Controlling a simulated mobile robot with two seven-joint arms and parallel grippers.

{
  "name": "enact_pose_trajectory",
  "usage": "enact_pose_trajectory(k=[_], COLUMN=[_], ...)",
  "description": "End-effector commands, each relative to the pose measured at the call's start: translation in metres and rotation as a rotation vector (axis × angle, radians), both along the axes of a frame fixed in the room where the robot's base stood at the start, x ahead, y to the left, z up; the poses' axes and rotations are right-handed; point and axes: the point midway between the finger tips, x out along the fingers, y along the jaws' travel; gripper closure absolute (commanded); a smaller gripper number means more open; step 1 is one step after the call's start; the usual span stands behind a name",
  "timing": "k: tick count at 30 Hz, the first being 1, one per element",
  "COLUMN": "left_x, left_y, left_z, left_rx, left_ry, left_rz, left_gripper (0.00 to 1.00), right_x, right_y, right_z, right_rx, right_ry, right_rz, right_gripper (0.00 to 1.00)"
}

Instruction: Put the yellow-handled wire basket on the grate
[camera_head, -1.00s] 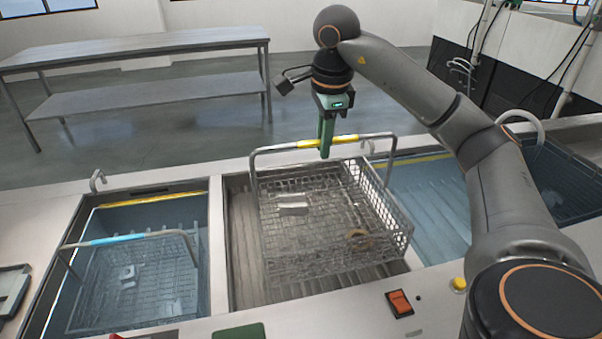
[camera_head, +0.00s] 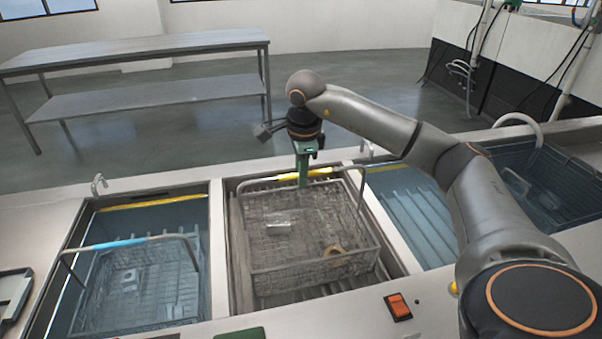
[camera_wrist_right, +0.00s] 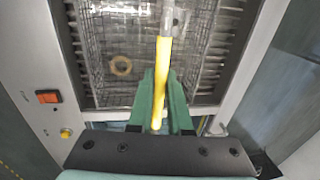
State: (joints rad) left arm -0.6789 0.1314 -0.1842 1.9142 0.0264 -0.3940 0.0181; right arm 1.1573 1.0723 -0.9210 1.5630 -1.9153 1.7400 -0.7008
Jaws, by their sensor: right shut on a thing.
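The wire basket (camera_head: 262,254) hangs from my right gripper (camera_head: 303,180) inside the middle bay, roughly level. My right gripper is shut on its yellow handle grip (camera_head: 325,171); the yellow grip (camera_wrist_right: 161,75) also lies between the green fingers in the right wrist view. In the basket are a small pale block (camera_head: 278,227) and a brass-coloured ring (camera_head: 333,250). The slatted grate (camera_head: 330,293) shows in the bay around and below the basket. Whether the basket's bottom touches the grate I cannot tell. My left gripper is not in view.
A blue-handled basket (camera_head: 120,243) sits in the left water tank (camera_head: 150,218). Another water tank (camera_head: 420,215) lies right of the bay, and a dark basket (camera_head: 560,180) is farther right. An orange switch (camera_head: 398,306) is on the front rim.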

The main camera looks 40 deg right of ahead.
Motion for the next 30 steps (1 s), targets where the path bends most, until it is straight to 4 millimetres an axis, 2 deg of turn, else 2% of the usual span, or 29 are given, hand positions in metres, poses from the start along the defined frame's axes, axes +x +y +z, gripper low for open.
enact_pose_trajectory(k=[3,4,12,22,26,30], left_x=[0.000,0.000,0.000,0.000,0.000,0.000], left_y=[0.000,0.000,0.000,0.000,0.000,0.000], left_z=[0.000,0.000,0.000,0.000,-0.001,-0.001], left_rx=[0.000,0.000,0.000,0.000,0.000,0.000], left_ry=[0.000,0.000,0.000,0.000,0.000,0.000], left_rz=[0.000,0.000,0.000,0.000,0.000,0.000], left_gripper=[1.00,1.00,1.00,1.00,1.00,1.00], right_x=[0.001,0.000,0.000,0.000,-0.003,-0.007], right_y=[0.000,0.000,0.000,0.001,0.003,0.006], right_z=[0.002,-0.001,0.000,0.006,0.026,0.056], right_rx=[0.001,0.001,0.001,0.002,0.003,0.002], right_ry=[-0.004,0.000,0.000,-0.003,-0.005,-0.007], right_rz=[-0.001,-0.001,0.000,0.000,0.000,0.000], right_gripper=[1.00,0.82,0.53,0.53,0.53,0.53])
